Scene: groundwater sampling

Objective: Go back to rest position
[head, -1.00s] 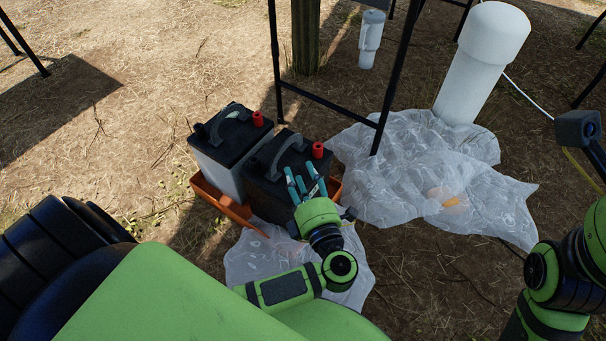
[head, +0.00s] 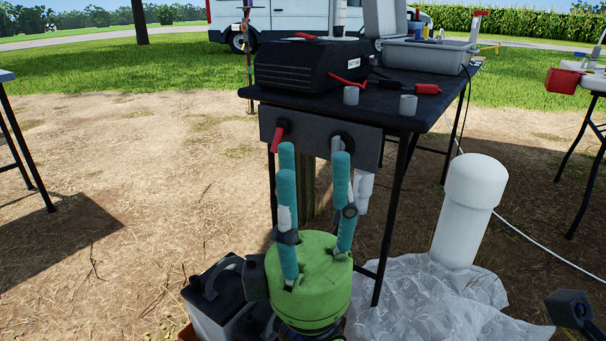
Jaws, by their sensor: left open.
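My left gripper (head: 314,160) points upward in the lower middle of the head view, its teal fingers spread apart and empty. Its green palm is close to the camera, in front of the table and partly over the batteries. The fingertips overlap the grey panel (head: 371,147) under the table's front edge in the picture; I cannot tell that they touch it.
The dark table (head: 440,108) holds a black case (head: 310,66), a grey tray (head: 425,56) and red-handled clamps. A white capped pipe (head: 468,205) rises from plastic sheeting (head: 430,305). A black-topped battery (head: 213,290) stands lower left. Bare ground lies left.

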